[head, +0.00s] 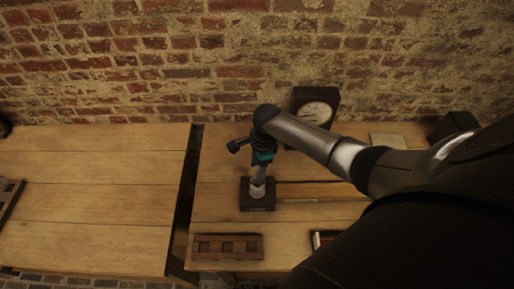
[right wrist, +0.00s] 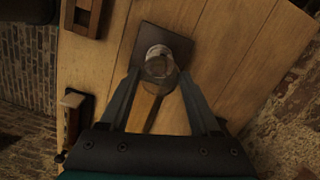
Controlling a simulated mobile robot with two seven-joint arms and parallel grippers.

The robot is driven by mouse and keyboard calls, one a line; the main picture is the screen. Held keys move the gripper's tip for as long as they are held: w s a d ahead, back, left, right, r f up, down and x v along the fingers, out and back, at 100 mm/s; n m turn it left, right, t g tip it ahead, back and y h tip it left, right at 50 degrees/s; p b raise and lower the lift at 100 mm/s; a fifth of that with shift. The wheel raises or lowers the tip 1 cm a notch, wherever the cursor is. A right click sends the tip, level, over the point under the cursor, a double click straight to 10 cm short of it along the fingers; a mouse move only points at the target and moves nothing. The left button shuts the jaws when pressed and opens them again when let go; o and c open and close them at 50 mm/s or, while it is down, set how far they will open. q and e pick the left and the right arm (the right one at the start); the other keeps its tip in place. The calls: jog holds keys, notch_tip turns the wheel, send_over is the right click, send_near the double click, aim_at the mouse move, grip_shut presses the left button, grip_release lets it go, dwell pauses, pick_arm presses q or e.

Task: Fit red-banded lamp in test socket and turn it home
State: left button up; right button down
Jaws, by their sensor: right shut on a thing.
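My right gripper (head: 260,172) points down over the dark square test socket block (head: 257,206) on the right bench. It is shut on a small lamp (head: 257,188), whose pale body shows just above the middle of the block. In the right wrist view the lamp's clear round glass (right wrist: 160,62) sits between the two fingertips of the gripper (right wrist: 160,76), with the block (right wrist: 150,32) behind it. I cannot make out a red band, and the lamp's lower end is hidden, so I cannot tell how deep it sits. My left gripper is not in view.
A wooden rack (head: 227,247) lies at the bench's front edge, with a dark red-edged tray (head: 322,240) to its right. A dial gauge (head: 316,108) stands at the back by the brick wall. A gap separates the left bench (head: 95,195), mostly bare.

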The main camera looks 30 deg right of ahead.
jog(key=shift+s+f, duration=0.1)
jog(key=m, duration=0.3)
jog(key=shift+a, duration=0.1)
jog(key=m, duration=0.2)
jog(key=shift+m, duration=0.4)
jog(key=shift+c, duration=0.2)
grip_release()
jog(key=shift+t, duration=0.3)
jog(key=shift+r, duration=0.2)
jog(key=r, duration=0.5)
jog(key=d+r, duration=0.1)
jog(key=r, duration=0.4)
jog(key=s+r, duration=0.1)
jog(key=r, duration=0.4)
jog(key=shift+d, duration=0.3)
